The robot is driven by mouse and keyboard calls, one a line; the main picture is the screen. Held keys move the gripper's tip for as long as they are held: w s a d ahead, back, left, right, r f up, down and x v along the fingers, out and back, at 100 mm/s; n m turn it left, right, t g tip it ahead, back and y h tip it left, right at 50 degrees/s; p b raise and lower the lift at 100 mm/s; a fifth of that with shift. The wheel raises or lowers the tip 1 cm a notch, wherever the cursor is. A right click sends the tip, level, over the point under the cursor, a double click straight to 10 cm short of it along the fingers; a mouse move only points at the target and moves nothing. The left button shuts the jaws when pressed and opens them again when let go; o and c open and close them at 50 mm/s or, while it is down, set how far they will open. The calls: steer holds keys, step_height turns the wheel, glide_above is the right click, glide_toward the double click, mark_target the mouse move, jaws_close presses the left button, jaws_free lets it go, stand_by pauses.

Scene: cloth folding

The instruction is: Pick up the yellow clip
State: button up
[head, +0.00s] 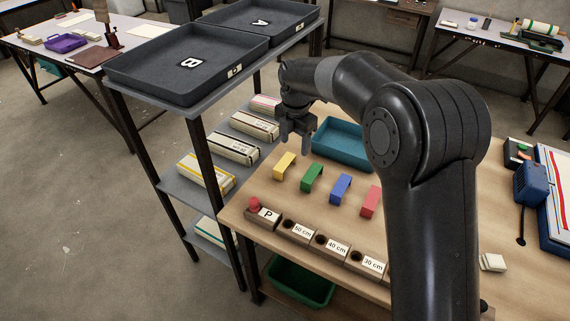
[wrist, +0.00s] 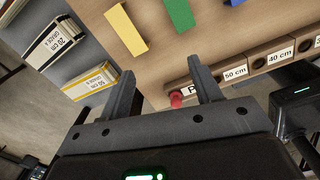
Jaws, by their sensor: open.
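The yellow clip (head: 284,165) stands on the wooden table at the left end of a row of coloured clips. It also shows in the wrist view (wrist: 126,29), beyond my fingertips. My gripper (head: 297,135) is above the table, just above and behind the yellow clip in the head view. In the wrist view its two fingers (wrist: 163,75) are apart with nothing held between them. The yellow clip is clear of both fingers.
Green (head: 312,177), blue (head: 340,189) and red (head: 371,201) clips stand to the right. A teal tray (head: 343,142) lies behind them. Labelled wooden blocks (head: 297,230) line the front edge, one with a red peg (head: 254,204). A shelf rack with boxes (head: 206,176) stands at left.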

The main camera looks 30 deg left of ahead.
steer(key=s+a+f+n, duration=0.1)
steer(key=a+f+n, duration=0.2)
steer(key=a+f, duration=0.15)
glide_above(277, 171)
steer(key=f, duration=0.4)
steer(key=shift+s+d+f, duration=0.15)
steer(key=shift+s+d, duration=0.05)
steer(key=shift+d, duration=0.15)
steer(key=shift+w+a+f, duration=0.15)
steer(key=shift+a+f, duration=0.05)
steer(key=shift+f, duration=1.35)
steer(key=shift+w+a+f, duration=0.1)
steer(key=shift+a+f, duration=0.05)
steer(key=shift+f, duration=1.4)
steer(key=c, duration=1)
steer(key=shift+r, duration=0.15)
steer(key=shift+c, duration=0.2)
